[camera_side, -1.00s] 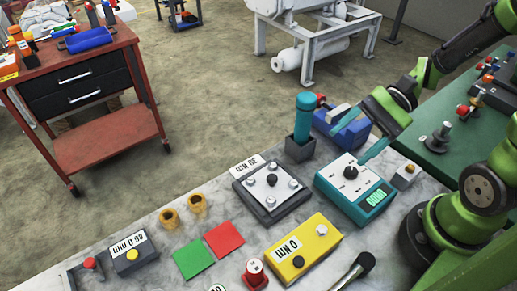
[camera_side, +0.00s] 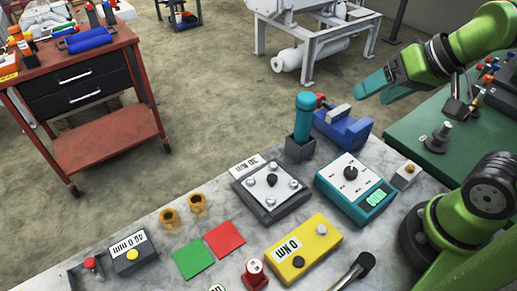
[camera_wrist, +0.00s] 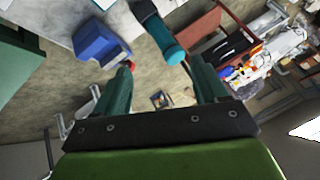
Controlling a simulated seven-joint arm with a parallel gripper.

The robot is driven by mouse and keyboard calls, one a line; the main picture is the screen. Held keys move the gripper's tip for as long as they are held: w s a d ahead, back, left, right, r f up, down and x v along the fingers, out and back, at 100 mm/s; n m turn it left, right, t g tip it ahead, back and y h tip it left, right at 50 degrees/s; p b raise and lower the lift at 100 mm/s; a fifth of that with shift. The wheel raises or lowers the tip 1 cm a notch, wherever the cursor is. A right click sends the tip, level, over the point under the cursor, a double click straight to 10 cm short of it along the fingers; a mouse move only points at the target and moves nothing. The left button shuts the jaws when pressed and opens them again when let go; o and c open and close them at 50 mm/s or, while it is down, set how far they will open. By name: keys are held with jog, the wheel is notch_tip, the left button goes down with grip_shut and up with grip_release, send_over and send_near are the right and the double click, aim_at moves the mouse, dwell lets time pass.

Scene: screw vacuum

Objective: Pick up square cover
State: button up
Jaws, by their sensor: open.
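The square cover (camera_side: 257,189) is a light grey plate with bolts near its corners and a black knob in the middle. It lies on a dark square base on the marble table, in the middle of the side view. My gripper (camera_side: 372,92) is open and empty, raised high at the upper right of the side view, well away from the cover. Its two teal fingers point left. In the wrist view my gripper (camera_wrist: 162,78) shows its fingers apart with nothing between them; I cannot make out the cover there.
A teal-handled tool (camera_side: 304,115) stands upright in a grey holder just behind the cover. A blue vise (camera_side: 345,128) is right of it. A teal box with a dial (camera_side: 353,188) lies right of the cover, a yellow box (camera_side: 303,248) in front. The wrist view also shows the vise (camera_wrist: 98,42).

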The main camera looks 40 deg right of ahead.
jog(key=shift+c, duration=0.3)
jog(key=shift+c, duration=1.2)
jog(key=n+g+h, duration=0.3)
jog(key=n+g, duration=0.5)
send_over(272, 177)
jog(key=f, duration=1.5)
jog(key=shift+w+d, duration=0.1)
jog(key=shift+w, duration=0.1)
jog(key=shift+s+f, duration=0.1)
jog(key=shift+f, duration=2.45)
